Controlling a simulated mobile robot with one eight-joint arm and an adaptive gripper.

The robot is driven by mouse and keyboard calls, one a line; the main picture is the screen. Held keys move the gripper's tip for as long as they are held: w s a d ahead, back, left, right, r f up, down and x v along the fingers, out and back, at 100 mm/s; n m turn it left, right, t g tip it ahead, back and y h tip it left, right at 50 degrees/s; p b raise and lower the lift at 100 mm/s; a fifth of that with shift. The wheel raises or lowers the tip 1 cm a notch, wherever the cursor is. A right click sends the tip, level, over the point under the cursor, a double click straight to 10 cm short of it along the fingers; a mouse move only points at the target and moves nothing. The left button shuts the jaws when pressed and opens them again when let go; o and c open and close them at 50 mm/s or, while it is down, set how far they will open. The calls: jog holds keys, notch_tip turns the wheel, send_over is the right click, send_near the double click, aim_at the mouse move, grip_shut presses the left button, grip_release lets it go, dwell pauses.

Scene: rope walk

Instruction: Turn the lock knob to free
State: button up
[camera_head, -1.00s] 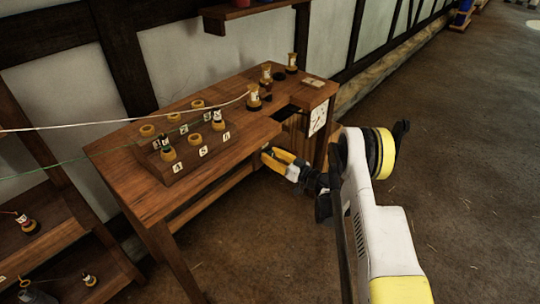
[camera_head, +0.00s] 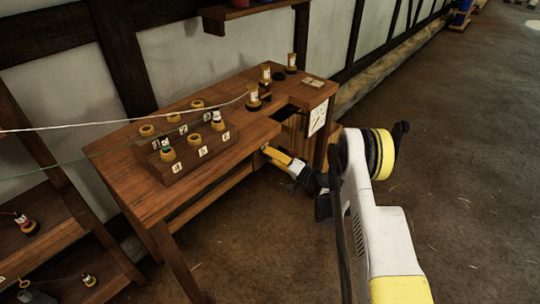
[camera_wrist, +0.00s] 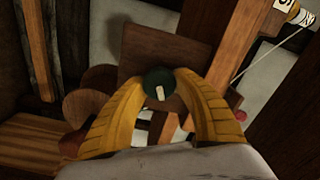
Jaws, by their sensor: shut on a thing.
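The lock knob (camera_wrist: 158,84) is a dark green round knob with a short pale mark on its face. It sits in front of a brown wooden panel (camera_wrist: 168,50) in the wrist view. My gripper (camera_wrist: 160,92) has its two yellow fingers closed around the knob from both sides. The pale mark stands nearly upright, slightly tilted. In the head view my gripper (camera_head: 270,152) reaches under the front edge of the wooden table (camera_head: 160,205), and the knob is hidden there.
A rack (camera_head: 190,168) with several labelled bobbins stands on the table. A white card (camera_head: 318,117) with markings hangs at the table's right end. White and green lines cross the table's left side. A wooden shelf (camera_head: 60,245) stands at the left. The floor at the right is open.

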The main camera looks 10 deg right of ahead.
jog(key=m, duration=0.4)
jog(key=shift+m, duration=0.3)
jog(key=m, duration=0.4)
jog(key=shift+f, duration=0.15)
jog(key=shift+m, duration=0.3)
jog(key=o, duration=1.2)
jog(key=shift+c, duration=0.2)
